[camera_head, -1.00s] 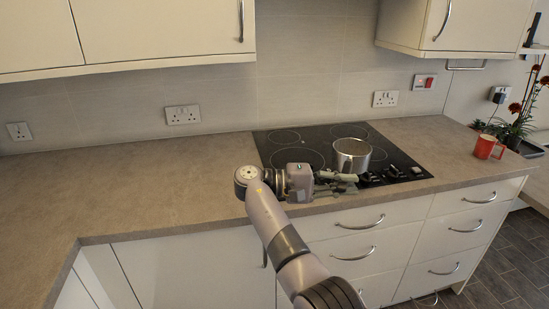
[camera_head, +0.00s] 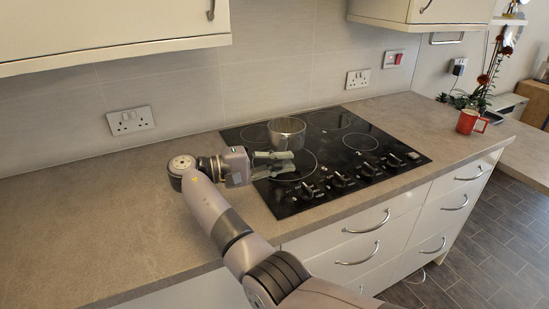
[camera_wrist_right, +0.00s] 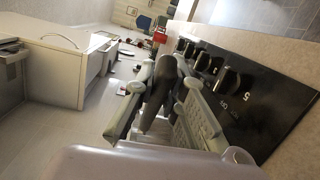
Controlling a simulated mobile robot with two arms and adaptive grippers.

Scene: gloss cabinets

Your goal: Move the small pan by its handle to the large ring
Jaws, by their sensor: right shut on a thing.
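The small pan (camera_head: 287,133), a grey metal pot, shows in the head view over the left part of the black hob (camera_head: 340,163). It overlaps the back-left ring (camera_head: 252,134) and lies behind the large front-left ring (camera_head: 304,166); whether it touches the glass I cannot tell. My right gripper (camera_head: 273,164) is at the pan's near side, over the hob's left edge. In the right wrist view its fingers are shut on the dark pan handle (camera_wrist_right: 158,93). The pan's body is not clearly visible there. My left gripper is not in view.
Control knobs (camera_head: 341,178) line the hob's front right. A red mug (camera_head: 470,121) and a plant (camera_head: 480,92) stand farther right. Wall cabinets (camera_head: 110,30) hang above. The worktop (camera_head: 75,225) to the left is clear.

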